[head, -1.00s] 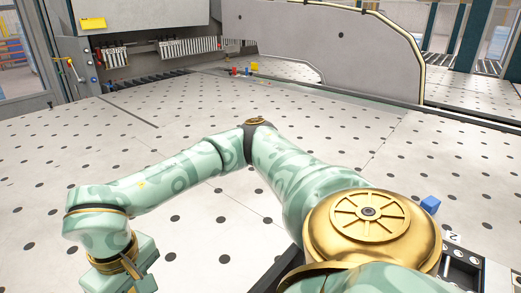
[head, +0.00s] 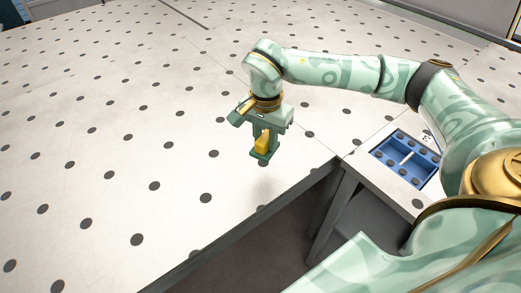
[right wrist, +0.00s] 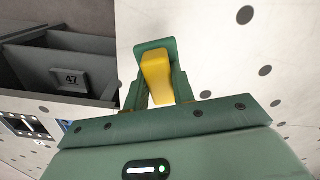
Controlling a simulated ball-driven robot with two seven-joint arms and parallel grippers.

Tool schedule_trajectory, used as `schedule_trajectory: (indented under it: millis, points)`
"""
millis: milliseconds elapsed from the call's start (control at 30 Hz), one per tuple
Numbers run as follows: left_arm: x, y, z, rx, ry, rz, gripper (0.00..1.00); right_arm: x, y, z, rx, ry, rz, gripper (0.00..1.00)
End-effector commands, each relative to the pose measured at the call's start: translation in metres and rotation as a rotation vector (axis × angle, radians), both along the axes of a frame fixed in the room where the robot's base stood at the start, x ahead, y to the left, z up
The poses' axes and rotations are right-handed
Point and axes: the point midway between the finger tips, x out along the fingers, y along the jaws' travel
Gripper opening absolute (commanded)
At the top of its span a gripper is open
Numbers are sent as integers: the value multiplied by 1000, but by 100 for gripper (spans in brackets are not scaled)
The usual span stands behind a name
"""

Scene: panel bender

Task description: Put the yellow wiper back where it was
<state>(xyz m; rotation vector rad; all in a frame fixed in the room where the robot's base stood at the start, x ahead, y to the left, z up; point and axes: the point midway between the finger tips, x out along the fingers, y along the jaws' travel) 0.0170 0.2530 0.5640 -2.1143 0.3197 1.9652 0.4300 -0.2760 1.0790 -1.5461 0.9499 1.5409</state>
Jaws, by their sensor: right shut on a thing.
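The yellow wiper (head: 262,143) is a small yellow piece held between the green fingers of my right gripper (head: 262,150). It also shows in the right wrist view (right wrist: 157,76), where the right gripper (right wrist: 156,70) is shut on it. In the head view the gripper hangs above the dotted white table (head: 140,150), left of the dark opening at the table's edge. Part of the wiper is hidden by the fingers. My left gripper is not in view.
A dark grey open bin or recess (head: 255,235) lies at the table's front edge. In the right wrist view a grey compartment carries a label "47" (right wrist: 70,79). A blue tray (head: 405,158) with dark round items is set at the right. The table to the left is clear.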

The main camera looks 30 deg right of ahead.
Motion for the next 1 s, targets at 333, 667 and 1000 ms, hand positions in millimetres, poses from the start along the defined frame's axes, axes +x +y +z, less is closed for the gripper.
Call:
schedule_trajectory:
  millis: [333,667,1000]
  points:
    - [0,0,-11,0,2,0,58,34,-10,-48,0,6,3,7]
    - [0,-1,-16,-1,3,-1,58,37,-11,-82,0,4,5,7]
    - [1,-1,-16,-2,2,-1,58,37,-11,-84,-1,4,4,36]
